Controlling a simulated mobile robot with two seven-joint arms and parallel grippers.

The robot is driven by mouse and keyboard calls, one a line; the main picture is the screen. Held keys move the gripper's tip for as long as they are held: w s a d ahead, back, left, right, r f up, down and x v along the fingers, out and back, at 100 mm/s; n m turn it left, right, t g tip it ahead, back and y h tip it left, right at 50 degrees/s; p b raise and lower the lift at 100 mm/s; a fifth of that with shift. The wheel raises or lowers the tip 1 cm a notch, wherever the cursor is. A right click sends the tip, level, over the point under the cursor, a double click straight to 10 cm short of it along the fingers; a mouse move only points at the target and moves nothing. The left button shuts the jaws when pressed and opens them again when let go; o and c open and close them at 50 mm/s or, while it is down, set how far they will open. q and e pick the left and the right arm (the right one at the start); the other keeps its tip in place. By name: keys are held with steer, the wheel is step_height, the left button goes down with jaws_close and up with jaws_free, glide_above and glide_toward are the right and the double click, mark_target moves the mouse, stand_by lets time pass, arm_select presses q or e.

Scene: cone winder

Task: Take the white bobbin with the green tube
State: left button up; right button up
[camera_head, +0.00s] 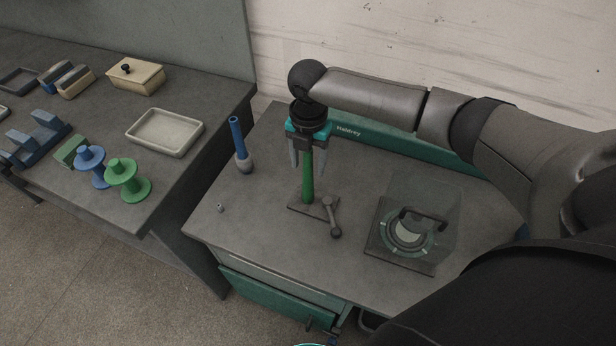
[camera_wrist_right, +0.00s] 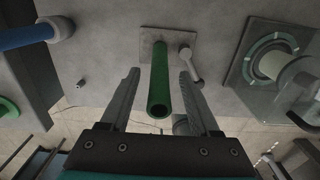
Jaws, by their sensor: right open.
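A green tube (camera_head: 308,185) stands upright on a dark base plate (camera_head: 325,209) with a lever, on the grey machine top. I see no white winding on it. My right gripper (camera_head: 308,172) points down over the tube, open, with one finger on each side of its upper part. In the right wrist view, the green tube (camera_wrist_right: 160,85) lies between the open fingers (camera_wrist_right: 160,73), with gaps on both sides. A blue tube (camera_head: 236,132) with a pale bulge at its foot stands to the left. My left gripper is not in view.
A clear cover (camera_head: 435,205) stands over a round ringed part at the right of the top. A small peg (camera_head: 220,208) is at the left. The side table holds a pale tray (camera_head: 165,132), a green spool (camera_head: 128,180) and a blue spool (camera_head: 91,167). A green drawer (camera_head: 283,296) is in front.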

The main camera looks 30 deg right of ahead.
steer(key=shift+c, duration=0.3)
jaws_close()
stand_by(0.3)
